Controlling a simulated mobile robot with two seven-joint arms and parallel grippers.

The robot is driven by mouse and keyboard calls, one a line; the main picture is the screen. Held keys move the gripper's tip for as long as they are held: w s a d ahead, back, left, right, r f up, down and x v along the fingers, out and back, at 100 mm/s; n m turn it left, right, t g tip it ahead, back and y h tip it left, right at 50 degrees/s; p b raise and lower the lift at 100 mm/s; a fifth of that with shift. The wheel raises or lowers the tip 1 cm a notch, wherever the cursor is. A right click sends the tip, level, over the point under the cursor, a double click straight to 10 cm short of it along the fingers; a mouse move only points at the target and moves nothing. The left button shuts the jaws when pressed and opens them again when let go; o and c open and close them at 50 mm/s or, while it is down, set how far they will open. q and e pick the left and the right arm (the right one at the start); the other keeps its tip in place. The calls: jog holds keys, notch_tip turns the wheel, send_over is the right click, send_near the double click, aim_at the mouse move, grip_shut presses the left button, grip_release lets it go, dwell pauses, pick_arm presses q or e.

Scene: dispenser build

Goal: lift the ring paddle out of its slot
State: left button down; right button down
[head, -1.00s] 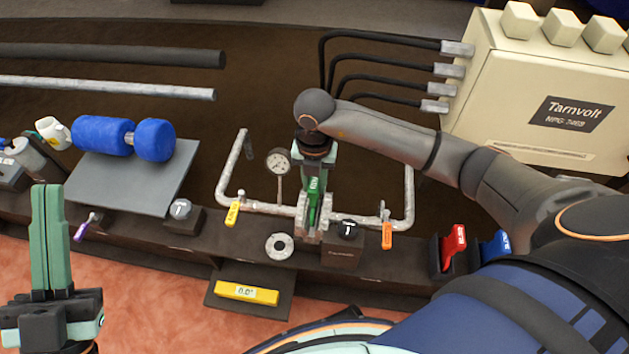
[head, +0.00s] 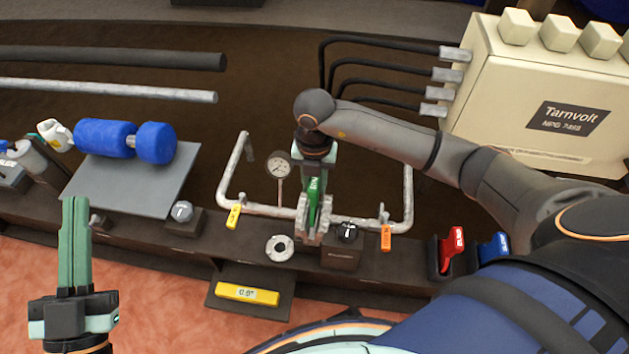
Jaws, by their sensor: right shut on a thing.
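The ring paddle (head: 314,203) shows as a bright green upright handle with a pale label I cannot read. It stands at the grey flange block (head: 313,225) in the middle of the pipe run. Its lower part is hidden between the flanges. My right gripper (head: 316,178) comes down from above and is shut on the green handle. My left gripper (head: 74,205) points up at the left, empty, its green fingers together, away from the paddle.
A pressure gauge (head: 279,165) stands just left of the flanges. A yellow tag (head: 234,216) and an orange tag (head: 386,237) hang on either side. A loose grey ring (head: 279,248) and a dark knob block (head: 343,248) sit close in front.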

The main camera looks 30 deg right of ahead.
jog(key=shift+r+p, duration=0.3)
jog(key=shift+r, duration=0.15)
jog(key=shift+r+p, duration=0.55)
jog(key=shift+r, duration=0.2)
pick_arm(q)
jog(key=shift+w+a+f+n+g+y+p, duration=0.6)
jog(key=shift+f+n+g+y, duration=2)
jog(key=shift+f, duration=5.35)
pick_arm(e)
jog(key=shift+r, duration=0.85)
jog(key=shift+r+p, duration=0.55)
jog(key=shift+p, duration=0.2)
pick_arm(q)
jog(key=s+f+g, duration=0.7)
jog(key=f, duration=0.5)
jog(key=shift+s+d+f+y+p, duration=0.3)
jog(key=shift+f+y+p, duration=0.1)
jog(key=shift+p, duration=0.05)
pick_arm(e)
jog(key=shift+r, duration=0.5)
pick_arm(q)
jog(key=shift+r, duration=0.1)
pick_arm(e)
jog(key=shift+w+r, duration=0.1)
